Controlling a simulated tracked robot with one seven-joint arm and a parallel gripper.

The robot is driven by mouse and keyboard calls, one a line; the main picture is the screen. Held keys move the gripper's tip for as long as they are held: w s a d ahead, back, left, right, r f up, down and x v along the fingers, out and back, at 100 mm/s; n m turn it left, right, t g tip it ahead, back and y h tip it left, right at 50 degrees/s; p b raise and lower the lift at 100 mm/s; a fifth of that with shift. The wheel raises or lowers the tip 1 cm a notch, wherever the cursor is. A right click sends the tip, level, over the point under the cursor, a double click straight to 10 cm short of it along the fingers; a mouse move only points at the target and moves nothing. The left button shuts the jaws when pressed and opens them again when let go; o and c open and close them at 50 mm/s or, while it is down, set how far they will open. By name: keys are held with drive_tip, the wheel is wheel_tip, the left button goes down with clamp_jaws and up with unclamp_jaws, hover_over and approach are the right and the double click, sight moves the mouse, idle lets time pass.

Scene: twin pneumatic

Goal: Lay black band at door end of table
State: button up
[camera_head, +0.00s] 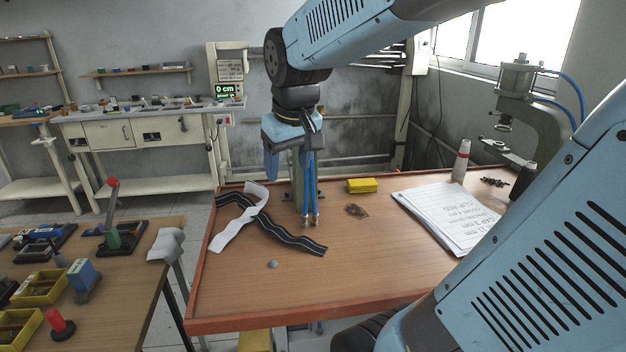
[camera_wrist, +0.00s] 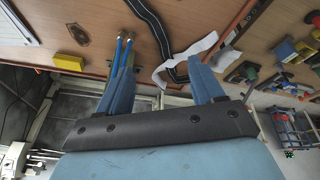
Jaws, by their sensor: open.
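The black band (camera_head: 290,238), a wavy strip with pale lines along it, lies on the left half of the wooden table (camera_head: 350,270). A crumpled white strip (camera_head: 238,222) crosses over part of it. In the wrist view the band (camera_wrist: 150,22) runs down from the top edge toward the white strip (camera_wrist: 188,56). My gripper (camera_head: 290,172) is open above the table's far side, with nothing seen between its fingers. Its two blue fingers also show in the wrist view (camera_wrist: 160,80). I cannot tell which end of the table faces a door.
Two blue tubes (camera_head: 310,190) with metal tips show by my gripper. A yellow box (camera_head: 362,185), a brown patch (camera_head: 356,211), papers (camera_head: 450,218), a bottle (camera_head: 461,160) and a press (camera_head: 520,85) are farther right. A cluttered side table (camera_head: 140,290) stands left. The front middle is mostly clear.

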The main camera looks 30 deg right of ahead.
drive_tip(key=s+m+t, duration=0.1)
drive_tip(key=s, duration=0.8)
drive_tip(key=shift+s+d+r+m+t, duration=0.15)
drive_tip(key=shift+s+d+m+t, duration=0.15)
drive_tip(key=shift+t, duration=0.1)
